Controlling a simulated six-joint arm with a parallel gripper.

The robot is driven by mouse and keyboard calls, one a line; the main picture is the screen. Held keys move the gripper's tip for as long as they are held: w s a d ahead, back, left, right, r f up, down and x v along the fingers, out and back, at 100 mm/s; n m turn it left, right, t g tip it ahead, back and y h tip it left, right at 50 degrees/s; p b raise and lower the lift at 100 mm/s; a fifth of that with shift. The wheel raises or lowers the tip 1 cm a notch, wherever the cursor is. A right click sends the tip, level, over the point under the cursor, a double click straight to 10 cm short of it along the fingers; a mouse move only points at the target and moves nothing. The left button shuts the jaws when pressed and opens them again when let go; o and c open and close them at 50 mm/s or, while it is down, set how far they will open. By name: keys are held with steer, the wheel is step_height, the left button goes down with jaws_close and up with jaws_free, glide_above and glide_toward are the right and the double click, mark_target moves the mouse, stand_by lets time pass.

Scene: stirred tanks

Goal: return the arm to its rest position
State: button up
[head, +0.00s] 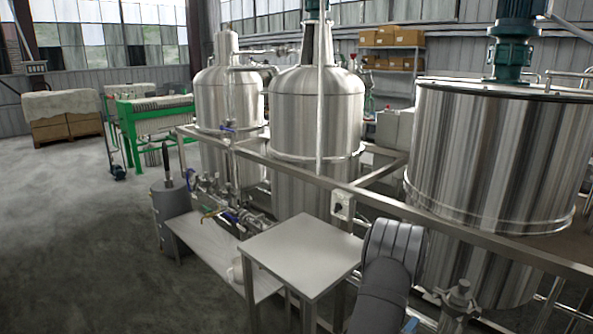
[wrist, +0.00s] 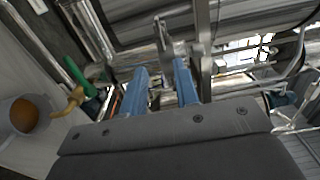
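My gripper (wrist: 160,78) shows in the wrist view with two blue fingers apart and nothing held between them. Pipes and steel frame parts show beyond the fingertips. In the head view part of my arm (head: 385,290) rises at the bottom, right of the small table.
A steel table (head: 303,252) stands left of my arm; a frame rail (head: 290,177) runs behind. Tanks (head: 500,170) stand close on the right. The wrist view shows a green-handled valve (wrist: 76,73) and a bucket with orange-brown contents (wrist: 24,116).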

steer(key=v, duration=0.5)
steer(key=x, duration=1.8)
steer(key=v, duration=1.8)
steer(key=w+d+n, duration=0.5)
steer(key=w+n, duration=0.2)
steer(key=n, duration=0.7)
steer(key=shift+w+f+n, duration=0.25)
steer(key=shift+w+n, duration=0.05)
steer(key=shift+o, duration=0.4)
